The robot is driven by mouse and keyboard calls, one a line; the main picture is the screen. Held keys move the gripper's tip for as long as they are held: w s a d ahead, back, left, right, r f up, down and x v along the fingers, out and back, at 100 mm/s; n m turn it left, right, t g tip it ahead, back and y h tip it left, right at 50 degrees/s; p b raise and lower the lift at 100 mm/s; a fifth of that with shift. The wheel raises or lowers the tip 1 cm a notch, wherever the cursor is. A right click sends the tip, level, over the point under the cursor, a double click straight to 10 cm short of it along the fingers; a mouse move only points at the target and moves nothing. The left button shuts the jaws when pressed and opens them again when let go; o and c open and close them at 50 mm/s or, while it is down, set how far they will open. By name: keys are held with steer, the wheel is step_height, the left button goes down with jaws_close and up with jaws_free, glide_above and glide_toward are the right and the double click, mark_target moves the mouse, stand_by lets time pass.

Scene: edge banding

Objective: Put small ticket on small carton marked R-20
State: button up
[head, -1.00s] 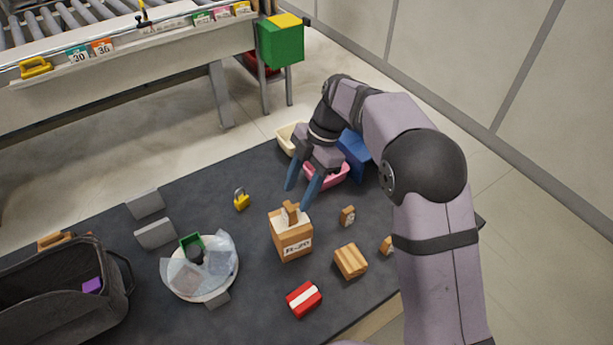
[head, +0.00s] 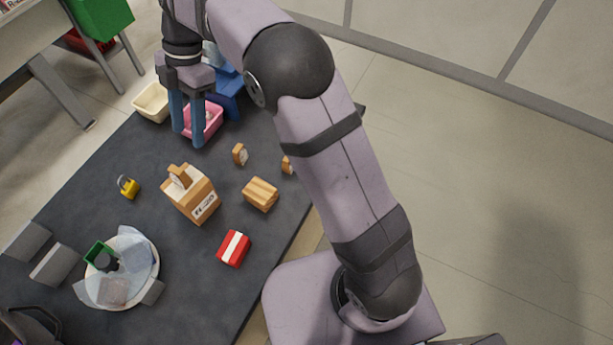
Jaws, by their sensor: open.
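The small carton marked R-20 (head: 194,198) stands upright on the dark table in the head view, its white label facing the camera. A small tan piece (head: 179,176) stands on its top; I cannot tell whether this is the ticket or part of the carton. My gripper (head: 187,138) is open, with its two blue fingers pointing down and nothing visible between them. It is beyond the carton, apart from it, in front of the pink bin in the picture.
A pink bin (head: 211,121), a cream bin (head: 151,103) and a blue bin (head: 229,99) stand at the far edge. A small marked tan block (head: 239,155), a striped wooden block (head: 261,194), a red-and-white box (head: 234,249) and a yellow padlock (head: 129,188) surround the carton.

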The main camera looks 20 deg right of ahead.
steer(key=s+d+f+m+t+h, duration=0.1)
steer(key=s+d+f+m, duration=0.4)
steer(key=s+d+m, duration=0.4)
steer(key=s+d+f+m+t+h, duration=0.1)
steer(key=s+d+f+m, duration=0.4)
steer(key=s+d+m, duration=0.5)
steer(key=d+m+h, duration=0.1)
steer(key=d+m, duration=0.4)
steer(key=shift+m+t, duration=0.3)
steer(key=shift+t, duration=0.1)
